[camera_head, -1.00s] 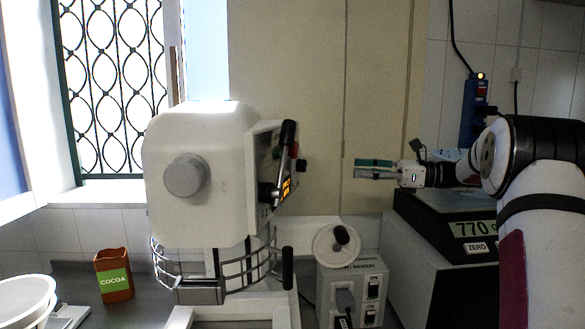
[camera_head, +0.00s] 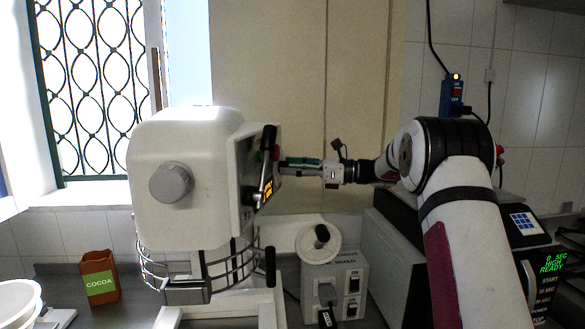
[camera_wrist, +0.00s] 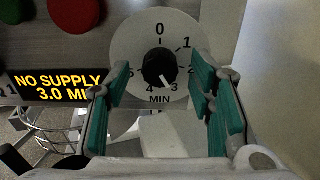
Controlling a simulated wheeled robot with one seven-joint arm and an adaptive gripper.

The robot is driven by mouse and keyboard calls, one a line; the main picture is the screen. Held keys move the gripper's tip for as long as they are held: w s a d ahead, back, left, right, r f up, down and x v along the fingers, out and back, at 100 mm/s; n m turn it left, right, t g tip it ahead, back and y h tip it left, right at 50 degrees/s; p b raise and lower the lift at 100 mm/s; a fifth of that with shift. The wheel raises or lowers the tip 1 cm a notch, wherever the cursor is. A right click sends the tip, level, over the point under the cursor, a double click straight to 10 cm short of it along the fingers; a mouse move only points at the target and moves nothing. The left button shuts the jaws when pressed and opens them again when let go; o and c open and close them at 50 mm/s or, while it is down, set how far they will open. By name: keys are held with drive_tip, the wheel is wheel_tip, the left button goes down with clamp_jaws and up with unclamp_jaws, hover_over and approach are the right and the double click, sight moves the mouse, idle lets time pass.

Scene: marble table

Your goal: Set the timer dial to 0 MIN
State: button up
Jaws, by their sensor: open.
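The timer dial (camera_wrist: 160,45) is a pale disc with numbers around it and 0 at the top, on the side panel of the white mixer (camera_head: 185,180). Its black knob (camera_wrist: 157,66) has a white pointer aimed down and slightly right, near 3. My gripper (camera_wrist: 159,75) is open, with one green-padded finger on each side of the knob and gaps between. In the head view my gripper (camera_head: 284,165) is at the panel, and the dial cannot be made out there.
A lit display (camera_wrist: 55,88) beside the dial reads "NO SUPPLY" and 3.0, its right end covered by my finger. A red button (camera_wrist: 75,12) and a green button (camera_wrist: 12,10) sit above it. A power box (camera_head: 335,280) stands below my gripper.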

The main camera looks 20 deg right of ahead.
drive_tip(key=shift+w+a, duration=0.1)
drive_tip(key=shift+a, duration=0.05)
drive_tip(key=shift+c, duration=0.6)
drive_tip(key=c, duration=1)
drive_tip(key=shift+c, duration=0.2)
